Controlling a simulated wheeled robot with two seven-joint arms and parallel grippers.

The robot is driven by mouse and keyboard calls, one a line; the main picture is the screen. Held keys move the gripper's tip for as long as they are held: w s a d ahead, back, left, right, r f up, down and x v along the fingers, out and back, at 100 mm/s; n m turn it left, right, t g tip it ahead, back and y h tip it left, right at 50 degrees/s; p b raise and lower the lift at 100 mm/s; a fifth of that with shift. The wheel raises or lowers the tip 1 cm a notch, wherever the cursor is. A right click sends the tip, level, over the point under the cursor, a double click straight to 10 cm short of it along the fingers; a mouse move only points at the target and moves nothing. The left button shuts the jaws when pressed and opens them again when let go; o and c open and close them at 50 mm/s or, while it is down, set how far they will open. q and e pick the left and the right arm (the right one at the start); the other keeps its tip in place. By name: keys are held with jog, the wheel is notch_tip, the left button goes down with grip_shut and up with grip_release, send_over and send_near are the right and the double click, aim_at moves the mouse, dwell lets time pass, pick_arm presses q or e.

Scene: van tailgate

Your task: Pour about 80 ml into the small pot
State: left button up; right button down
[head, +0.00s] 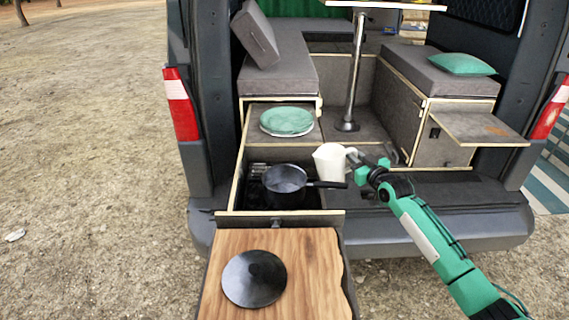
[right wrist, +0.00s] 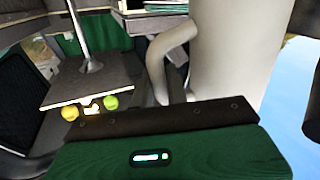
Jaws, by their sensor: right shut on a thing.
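The small dark pot (head: 284,186) stands in the pull-out drawer at the van's tailgate, uncovered, with its handle pointing right. My right gripper (head: 362,160) is shut on the handle of a white jug (head: 329,166), just right of and beyond the pot. The jug looks roughly upright, perhaps slightly tilted; its contents are hidden. In the right wrist view the jug (right wrist: 235,50) fills the upper right, with its curved handle (right wrist: 158,62) on its left side. The gripper's fingertips are hard to make out there. My left gripper is in neither view.
A round black lid (head: 254,279) lies on the wooden board (head: 315,275) in front of the pot. Green and white plates (head: 287,121) sit behind the pot. A metal table post (head: 355,80) rises beyond the jug. A small side shelf (head: 480,128) juts out at right.

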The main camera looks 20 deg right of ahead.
aim_at(342, 151)
jog(key=r+p, duration=0.1)
jog(key=a+r+n+p, duration=0.1)
jog(key=r, duration=0.1)
jog(key=a+r+n+p, duration=0.1)
jog(key=p, duration=0.1)
jog(key=shift+w+a+r, duration=0.1)
jog(key=shift+r, duration=0.05)
jog(key=shift+a+n, duration=0.3)
jog(key=shift+n, duration=0.2)
jog(key=shift+a+n+g+p, duration=0.3)
jog(key=shift+a+p, duration=0.05)
jog(key=shift+p, duration=0.15)
jog(key=shift+w+a+r+n+h+p, duration=0.15)
jog(key=shift+a+r+n+h+p, duration=0.15)
jog(key=shift+a+r+n+p, duration=0.9)
jog(key=shift+a+r+p, duration=0.2)
jog(key=shift+p, duration=0.05)
jog(key=shift+a+r, duration=0.15)
